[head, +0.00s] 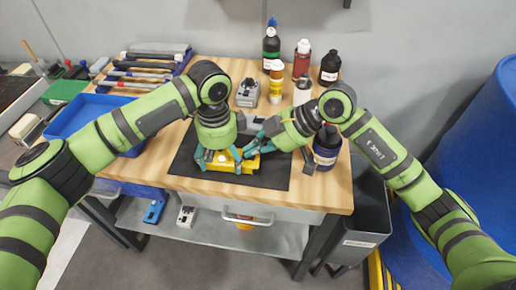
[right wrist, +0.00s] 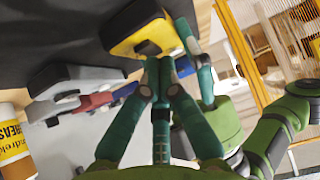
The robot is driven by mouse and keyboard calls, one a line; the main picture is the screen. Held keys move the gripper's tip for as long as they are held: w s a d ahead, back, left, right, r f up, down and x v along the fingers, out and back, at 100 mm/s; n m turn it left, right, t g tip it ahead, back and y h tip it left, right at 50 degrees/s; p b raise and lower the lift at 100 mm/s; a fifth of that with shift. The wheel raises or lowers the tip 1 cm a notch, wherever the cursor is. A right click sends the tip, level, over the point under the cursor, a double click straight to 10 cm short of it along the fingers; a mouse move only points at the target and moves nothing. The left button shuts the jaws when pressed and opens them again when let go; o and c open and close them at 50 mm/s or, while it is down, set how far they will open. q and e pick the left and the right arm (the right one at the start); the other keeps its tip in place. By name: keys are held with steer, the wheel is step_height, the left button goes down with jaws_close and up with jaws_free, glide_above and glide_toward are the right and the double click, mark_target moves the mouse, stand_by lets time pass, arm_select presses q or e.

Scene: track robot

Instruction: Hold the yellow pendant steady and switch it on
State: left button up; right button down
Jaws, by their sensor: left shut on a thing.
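The yellow pendant (head: 236,165) lies on the dark mat near the front of the wooden table. My left gripper (head: 225,158) points down over it and is shut on it, with fingers at its sides. In the right wrist view the yellow pendant (right wrist: 128,27) has a dark round part on its near face, and a left gripper finger lies along its right side. My right gripper (right wrist: 160,65) has its fingertips drawn together just by that dark part. Whether they touch it I cannot tell. The arms hide part of the pendant in the head view.
Behind the grippers stand a grey device (head: 247,93) and several bottles, including a green-black one (head: 271,50). A dark bottle (head: 327,148) stands close to my right arm. A blue tray (head: 72,118) is at left. A bin (head: 357,215) and blue barrel (head: 490,130) are at right.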

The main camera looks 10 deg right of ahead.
mark_target(259, 159)
arm_select(q)
steer(key=shift+s+f, duration=0.1)
steer(key=shift+f, duration=0.1)
arm_select(e)
steer(key=shift+a, duration=0.15)
steer(key=shift+r, duration=0.1)
steer(key=shift+r, duration=0.3)
steer(key=r, duration=0.1)
steer(key=d+r, duration=0.1)
steer(key=r, duration=0.2)
steer(key=shift+s+d+r, duration=0.1)
steer(key=shift+d, duration=0.15)
steer(key=v, duration=0.8)
steer(key=shift+s+d, duration=0.25)
steer(key=shift+d, duration=0.3)
arm_select(q)
steer(key=o, duration=1.5)
steer(key=shift+r, duration=0.1)
steer(key=shift+c, duration=0.2)
steer(key=shift+w, duration=0.2)
arm_select(e)
steer(key=shift+w, duration=0.1)
